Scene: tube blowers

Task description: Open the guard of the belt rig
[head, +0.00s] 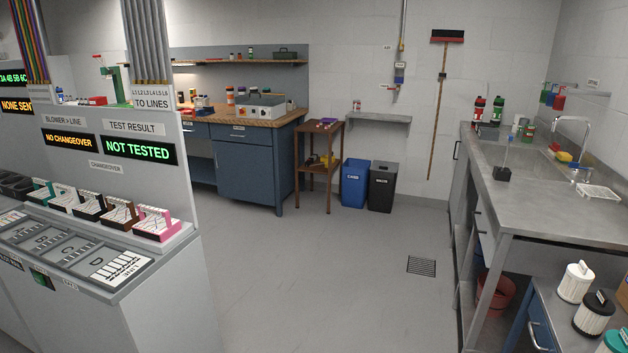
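I cannot pick out the belt rig or its guard for certain. A pale box-shaped device (261,106) with small coloured parts on its front stands on the wooden top of the blue workbench (245,165) at the back. It is too small in the picture to tell whether it is the rig or has a guard. Neither of my grippers shows in the head view.
A grey blower console (150,290) with lit signs and coloured blocks fills the left. A steel sink counter (545,200) runs along the right. A brown stand (318,160), blue bin (355,183) and black bin (382,187) stand at the back. The middle floor is clear.

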